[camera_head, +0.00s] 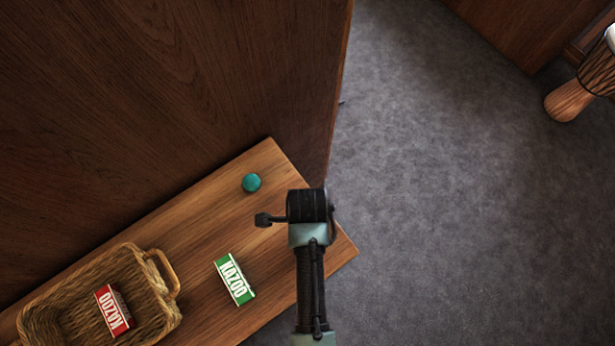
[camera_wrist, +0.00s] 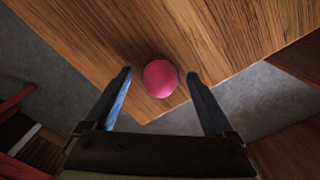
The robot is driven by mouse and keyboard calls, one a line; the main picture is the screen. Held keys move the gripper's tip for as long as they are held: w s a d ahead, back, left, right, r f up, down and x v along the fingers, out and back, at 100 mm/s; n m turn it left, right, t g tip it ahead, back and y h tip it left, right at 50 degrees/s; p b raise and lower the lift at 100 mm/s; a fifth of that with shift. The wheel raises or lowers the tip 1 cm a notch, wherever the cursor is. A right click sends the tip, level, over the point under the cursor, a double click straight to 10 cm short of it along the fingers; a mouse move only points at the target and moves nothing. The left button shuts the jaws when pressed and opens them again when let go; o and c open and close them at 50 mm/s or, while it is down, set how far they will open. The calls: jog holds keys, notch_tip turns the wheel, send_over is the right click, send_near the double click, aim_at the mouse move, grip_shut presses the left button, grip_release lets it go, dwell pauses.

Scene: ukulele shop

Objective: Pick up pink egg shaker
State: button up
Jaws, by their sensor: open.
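The pink egg shaker (camera_wrist: 160,78) rests on the wooden shelf near its edge in the wrist view. My gripper (camera_wrist: 158,75) is open, with one finger to the left and one to the right of the egg, and a gap shows on both sides. I cannot tell how far above the shelf the fingertips are. In the head view, my gripper (camera_head: 263,220) is over the right end of the shelf, and the pink egg does not show there, apparently hidden by my arm.
On the wooden shelf (camera_head: 190,240) are a teal round object (camera_head: 252,182), a green kazoo box (camera_head: 234,279) and a wicker basket (camera_head: 165,322) holding a red kazoo box (camera_head: 113,310). A wooden panel (camera_head: 170,90) rises behind. Open carpet (camera_head: 450,210) lies right; a drum (camera_head: 575,98) stands far right.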

jog(key=shift+f, duration=0.55)
grip_shut()
